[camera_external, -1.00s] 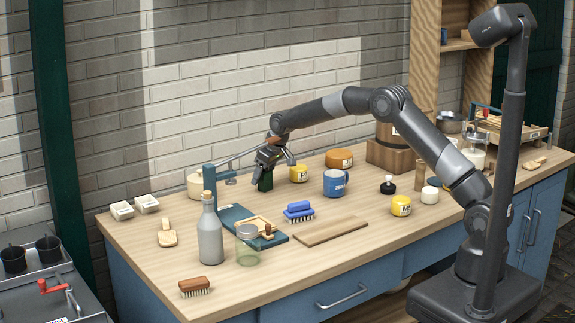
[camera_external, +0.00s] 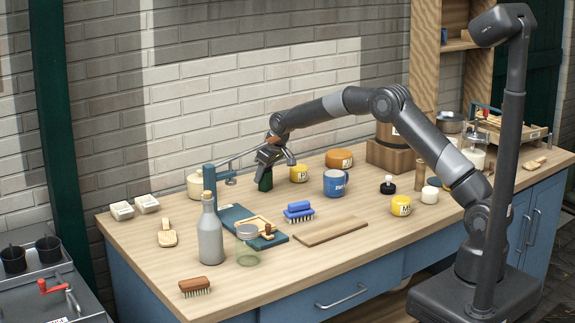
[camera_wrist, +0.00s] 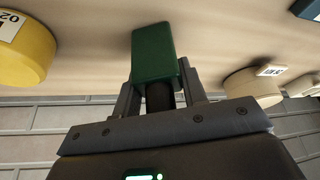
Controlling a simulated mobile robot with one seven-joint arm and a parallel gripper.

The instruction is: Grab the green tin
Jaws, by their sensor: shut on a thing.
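I cannot tell whether the tin's base touches the bench.
A cream pot (camera_external: 195,187) and the blue press (camera_external: 210,177) are to the left. A blue brush (camera_external: 298,209) lies in front. The brick wall is close behind.

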